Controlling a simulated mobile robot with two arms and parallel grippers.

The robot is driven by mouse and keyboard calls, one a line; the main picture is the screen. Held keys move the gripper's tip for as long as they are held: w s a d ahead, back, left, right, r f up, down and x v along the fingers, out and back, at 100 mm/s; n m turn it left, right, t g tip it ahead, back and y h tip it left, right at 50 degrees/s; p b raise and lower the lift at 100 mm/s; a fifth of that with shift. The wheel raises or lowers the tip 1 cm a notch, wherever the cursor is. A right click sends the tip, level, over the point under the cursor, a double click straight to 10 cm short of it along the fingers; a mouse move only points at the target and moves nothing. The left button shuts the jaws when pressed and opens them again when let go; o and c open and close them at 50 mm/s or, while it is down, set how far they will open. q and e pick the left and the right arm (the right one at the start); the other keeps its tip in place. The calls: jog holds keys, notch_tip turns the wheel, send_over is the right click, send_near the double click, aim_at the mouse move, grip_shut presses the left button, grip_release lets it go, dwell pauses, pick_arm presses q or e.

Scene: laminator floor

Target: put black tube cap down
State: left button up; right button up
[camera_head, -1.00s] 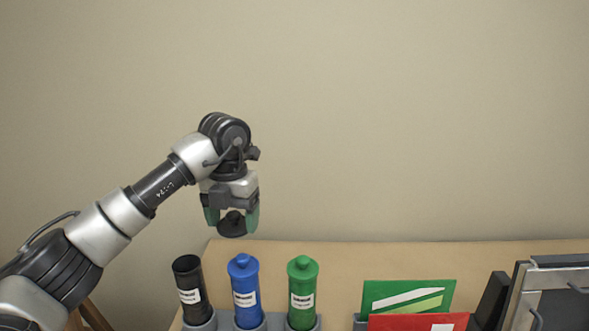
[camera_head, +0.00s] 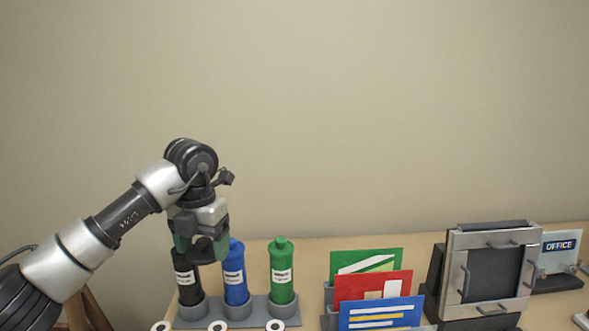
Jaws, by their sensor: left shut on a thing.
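My left gripper (camera_head: 201,245) is shut on the black tube cap (camera_head: 201,254), which hangs below its green-tipped fingers. The black tube (camera_head: 186,277) stands upright in the left cup of a grey rack (camera_head: 250,316). The gripper and cap overlap the black tube's top in the picture, so its mouth is largely hidden. I cannot tell whether the cap touches the tube. My right gripper is not in view.
A capped blue tube (camera_head: 235,275) and a capped green tube (camera_head: 281,273) stand to the right. Folders (camera_head: 372,287) stand in a holder further right. A grey framed panel (camera_head: 492,272) and an OFFICE sign (camera_head: 561,246) are at the right.

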pick_arm(q)
jog(key=shift+w+a+f+m, duration=0.15)
jog(key=shift+w+f+m, duration=0.2)
jog(key=shift+f+m, duration=0.7)
jog(key=shift+m, duration=0.25)
jog(key=shift+s+a+f+m, duration=0.15)
jog(key=shift+s+m, duration=0.2)
jog(key=shift+m, duration=0.25)
jog(key=s+f+m, duration=0.6)
jog(key=s+m, duration=0.2)
jog(key=m, duration=0.6)
jog(key=s+a+f+m, duration=0.1)
jog(key=s+f+m, duration=0.4)
jog(key=m, duration=1)
jog(key=s, duration=0.2)
jog(key=shift+s+a+f, duration=0.25)
jog(key=shift+s+f, duration=0.1)
